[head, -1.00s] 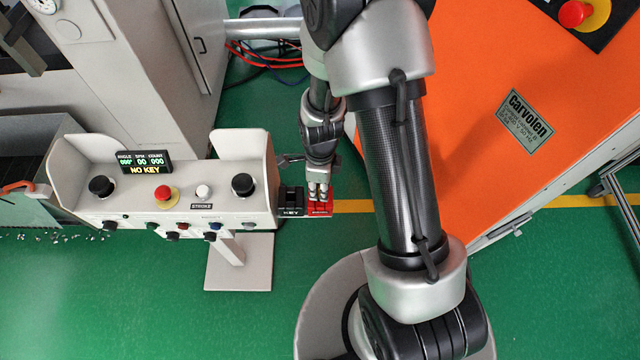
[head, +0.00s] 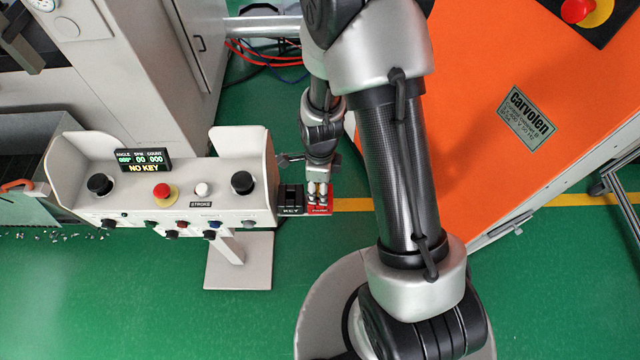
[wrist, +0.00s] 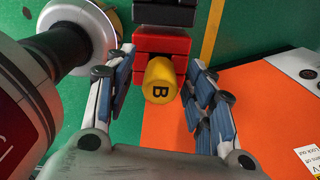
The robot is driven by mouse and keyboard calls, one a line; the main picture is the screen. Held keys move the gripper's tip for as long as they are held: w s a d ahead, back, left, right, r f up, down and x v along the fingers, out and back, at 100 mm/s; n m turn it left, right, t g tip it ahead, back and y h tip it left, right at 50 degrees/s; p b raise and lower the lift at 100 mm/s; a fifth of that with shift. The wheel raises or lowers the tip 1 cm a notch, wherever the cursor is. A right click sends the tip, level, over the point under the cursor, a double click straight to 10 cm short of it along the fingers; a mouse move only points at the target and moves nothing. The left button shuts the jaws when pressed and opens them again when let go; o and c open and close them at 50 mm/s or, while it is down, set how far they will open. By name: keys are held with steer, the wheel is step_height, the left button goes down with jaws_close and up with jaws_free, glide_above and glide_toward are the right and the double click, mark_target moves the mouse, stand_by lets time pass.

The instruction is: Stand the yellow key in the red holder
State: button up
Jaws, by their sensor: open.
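The yellow key (wrist: 160,79), marked B on its head, is at the red holder (wrist: 160,44) in the wrist view. Its head faces the camera and hides its lower end, so how deep it sits does not show. My gripper (wrist: 161,92) is open, with one finger on each side of the key head and a gap on both sides. In the head view, my gripper (head: 317,195) is over the red holder (head: 327,209), at the right end of the control desk. The key cannot be made out clearly there.
A black holder marked KEY (head: 291,200) adjoins the red one on the left. The control desk (head: 140,210) carries knobs, buttons and a display (head: 144,161) reading NO KEY. An orange cabinet (head: 500,110) stands to the right. Green floor (head: 120,310) is clear in front.

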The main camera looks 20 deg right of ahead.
steer(key=shift+r, duration=0.1)
step_height(320, 180, up, 12)
stand_by(0.5)
stand_by(0.4)
steer(key=s+r+n+t, duration=0.2)
steer(key=s+r+n, duration=0.5)
steer(key=r+n, duration=0.3)
steer(key=s+r+n+t, duration=0.2)
steer(key=s+r+n, duration=0.6)
steer(key=n, duration=0.5)
step_height(320, 180, up, 2)
steer(key=shift+r+t, duration=0.25)
steer(key=shift+t, duration=0.05)
steer(key=shift+c, duration=0.2)
